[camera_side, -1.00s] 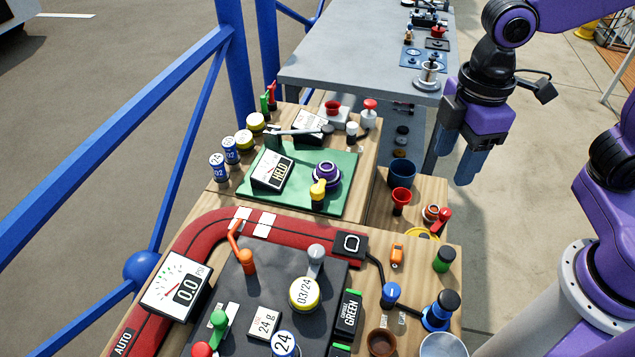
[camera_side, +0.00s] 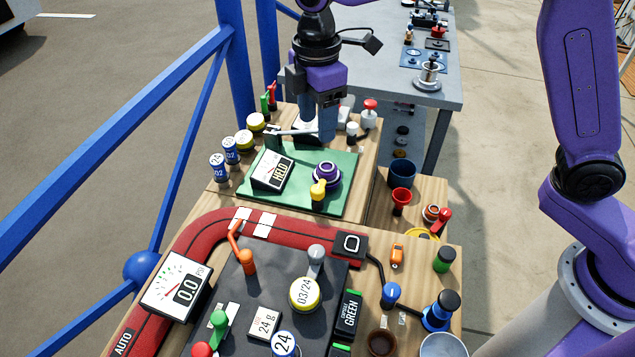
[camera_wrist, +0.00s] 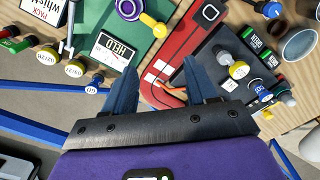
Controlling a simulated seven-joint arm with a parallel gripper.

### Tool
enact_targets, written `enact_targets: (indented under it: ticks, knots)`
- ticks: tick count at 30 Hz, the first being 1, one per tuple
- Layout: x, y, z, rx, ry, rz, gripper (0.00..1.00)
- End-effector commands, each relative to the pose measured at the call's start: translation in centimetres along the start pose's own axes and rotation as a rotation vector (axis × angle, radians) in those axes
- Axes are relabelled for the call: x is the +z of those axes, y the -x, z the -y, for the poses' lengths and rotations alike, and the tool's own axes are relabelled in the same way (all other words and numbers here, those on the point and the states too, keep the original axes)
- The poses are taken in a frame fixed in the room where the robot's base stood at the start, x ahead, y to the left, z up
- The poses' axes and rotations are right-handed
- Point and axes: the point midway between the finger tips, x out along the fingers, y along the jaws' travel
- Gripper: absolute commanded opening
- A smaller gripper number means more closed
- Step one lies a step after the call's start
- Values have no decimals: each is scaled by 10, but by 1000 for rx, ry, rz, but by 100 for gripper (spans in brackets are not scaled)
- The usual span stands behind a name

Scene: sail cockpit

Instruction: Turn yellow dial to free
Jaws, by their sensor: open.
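A small yellow dial (camera_side: 318,190) with a knob-like handle stands on the green board (camera_side: 345,170), against the front of a purple round drum (camera_side: 327,174). A tilted display (camera_side: 273,172) left of it reads HELD. In the wrist view the yellow dial (camera_wrist: 153,24) shows near the top, beside the purple drum (camera_wrist: 129,8) and the HELD display (camera_wrist: 115,50). My gripper (camera_side: 323,136) hangs fingers down above the back of the green board, behind and above the dial. In the wrist view my gripper (camera_wrist: 160,68) is open with nothing between its fingers.
A metal lever (camera_side: 295,131) lies across the back of the board, partly behind my fingers. In front, a black panel (camera_side: 270,275) carries an orange lever (camera_side: 247,255) and a yellow-rimmed round dial (camera_side: 304,294).

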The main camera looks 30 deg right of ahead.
Motion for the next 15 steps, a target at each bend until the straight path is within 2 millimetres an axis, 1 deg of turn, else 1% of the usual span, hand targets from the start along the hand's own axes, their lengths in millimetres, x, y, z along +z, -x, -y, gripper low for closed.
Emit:
enact_targets:
  ticks: [15]
  knots:
    - [2,-93,1,-4,-4,3,57]
